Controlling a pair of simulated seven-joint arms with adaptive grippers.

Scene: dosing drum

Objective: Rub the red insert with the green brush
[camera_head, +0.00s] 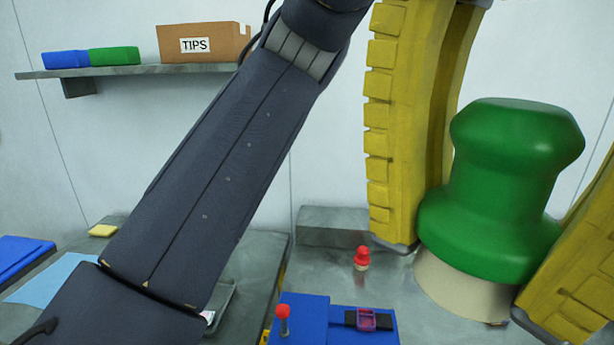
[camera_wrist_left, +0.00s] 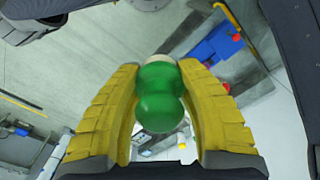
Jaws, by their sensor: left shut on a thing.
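My left gripper (camera_head: 500,270) has yellow ribbed fingers, one on each side of the green brush (camera_head: 512,185). It is shut on the brush, which shows large at the right of the head view with its pale bristle end (camera_head: 460,285) down. In the left wrist view the brush (camera_wrist_left: 160,95) also sits between the fingers. A small pink-red frame (camera_head: 366,320) lies on a black strip on a blue block; I cannot tell surely whether it is the red insert. The brush is apart from it in the head view. My right gripper is not in view.
A red ball on a stem (camera_head: 283,312) rises from the block's left part. A shelf (camera_head: 140,70) holds a TIPS box (camera_head: 203,43). A grey ledge (camera_head: 333,226) lies behind.

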